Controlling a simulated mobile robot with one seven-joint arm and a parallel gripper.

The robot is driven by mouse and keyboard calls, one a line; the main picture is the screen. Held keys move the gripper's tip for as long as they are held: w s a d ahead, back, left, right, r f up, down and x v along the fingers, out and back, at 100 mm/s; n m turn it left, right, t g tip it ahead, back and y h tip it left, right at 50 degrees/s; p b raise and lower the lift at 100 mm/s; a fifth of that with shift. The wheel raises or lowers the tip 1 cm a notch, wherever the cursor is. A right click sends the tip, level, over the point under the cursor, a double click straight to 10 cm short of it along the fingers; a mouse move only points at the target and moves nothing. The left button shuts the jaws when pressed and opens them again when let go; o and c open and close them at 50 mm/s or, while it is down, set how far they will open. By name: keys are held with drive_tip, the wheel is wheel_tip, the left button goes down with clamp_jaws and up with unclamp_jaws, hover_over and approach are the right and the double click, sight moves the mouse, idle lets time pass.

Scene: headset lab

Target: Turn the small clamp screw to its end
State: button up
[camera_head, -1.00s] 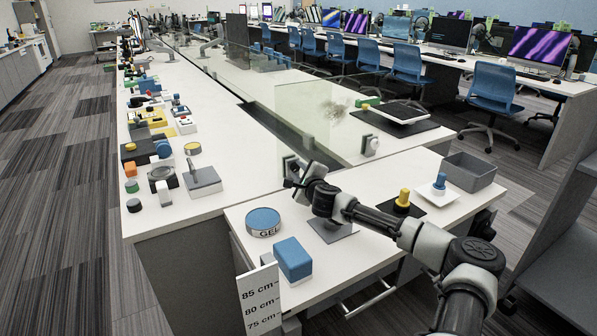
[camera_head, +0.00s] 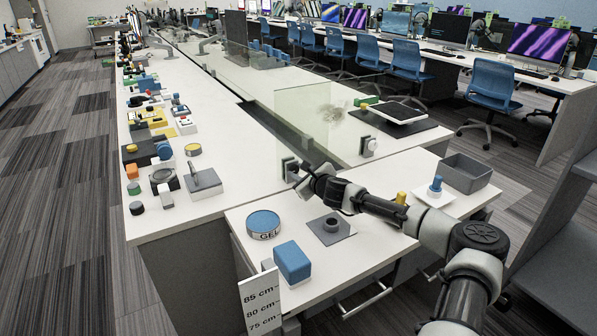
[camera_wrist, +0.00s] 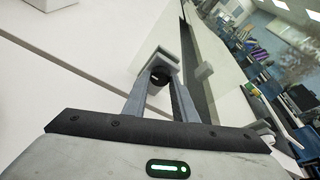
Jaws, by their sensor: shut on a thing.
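A grey clamp (camera_head: 289,168) holds the near lower corner of an upright glass panel (camera_head: 300,112) at the bench edge. In the wrist view the clamp (camera_wrist: 158,59) is a grey block straight ahead. Its small dark round screw (camera_wrist: 160,76) sits between my fingertips. My gripper (camera_head: 299,180) is at the clamp, and it also shows in the wrist view (camera_wrist: 161,82) with its two fingers on either side of the screw, shut on it. In the head view the screw is hidden or too small to make out. How far it is turned cannot be told.
A second clamp (camera_head: 368,147) holds the panel's other end. On the near table stand a round tin (camera_head: 263,224), a blue block (camera_head: 292,262), a grey plate (camera_head: 345,236) with a dark ring, a yellow peg (camera_head: 401,197) behind my arm, and a grey bin (camera_head: 467,173).

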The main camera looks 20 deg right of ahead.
idle(0.4)
drive_tip(key=o, duration=1)
drive_tip(key=shift+o, duration=0.2)
drive_tip(key=p+v, duration=0.3)
drive_tip(key=v, duration=1.4)
drive_tip(key=shift+s, duration=0.2)
drive_tip(key=shift+r, duration=0.15)
